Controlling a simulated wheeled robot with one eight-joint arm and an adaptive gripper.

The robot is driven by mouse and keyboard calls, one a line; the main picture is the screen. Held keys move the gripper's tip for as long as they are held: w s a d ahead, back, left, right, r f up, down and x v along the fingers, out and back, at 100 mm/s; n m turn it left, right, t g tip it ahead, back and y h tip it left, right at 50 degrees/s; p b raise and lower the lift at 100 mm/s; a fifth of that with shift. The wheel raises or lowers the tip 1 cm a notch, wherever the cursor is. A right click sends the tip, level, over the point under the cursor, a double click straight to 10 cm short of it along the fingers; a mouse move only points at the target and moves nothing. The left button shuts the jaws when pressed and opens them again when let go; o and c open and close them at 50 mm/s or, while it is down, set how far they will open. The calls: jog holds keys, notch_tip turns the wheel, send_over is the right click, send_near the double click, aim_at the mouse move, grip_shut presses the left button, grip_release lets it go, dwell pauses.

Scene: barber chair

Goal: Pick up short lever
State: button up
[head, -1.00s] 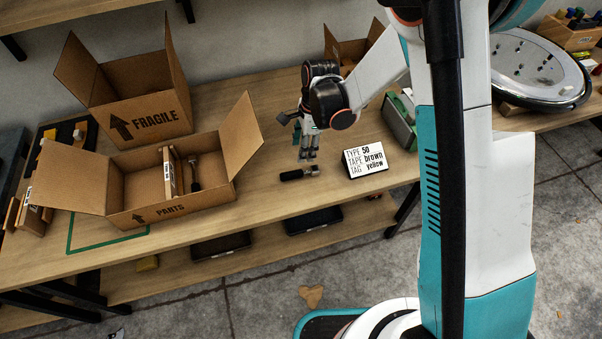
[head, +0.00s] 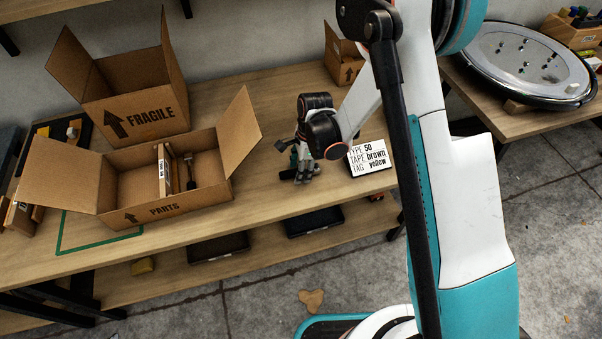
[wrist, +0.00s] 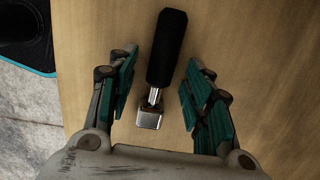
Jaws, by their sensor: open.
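The short lever (wrist: 165,52) lies on the wooden table in the wrist view. It has a black grip pointing away and a metal shaft ending in a square metal head. My gripper (wrist: 158,88) is open, with its teal-padded fingers on either side of the lever's metal end, not closed on it. In the head view my gripper (head: 301,178) is low over the table, left of the sign, and the lever there is mostly hidden by it.
An open PARTS box (head: 190,208) holding a lever-like tool (head: 190,178) stands to the left, with a FRAGILE box (head: 150,118) behind it. A sign (head: 371,157) reading "TYPE 50, TAPE brown, TAG yellow" stands close to my gripper's right. The table's front edge is near.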

jog(key=shift+r, duration=0.1)
grip_shut()
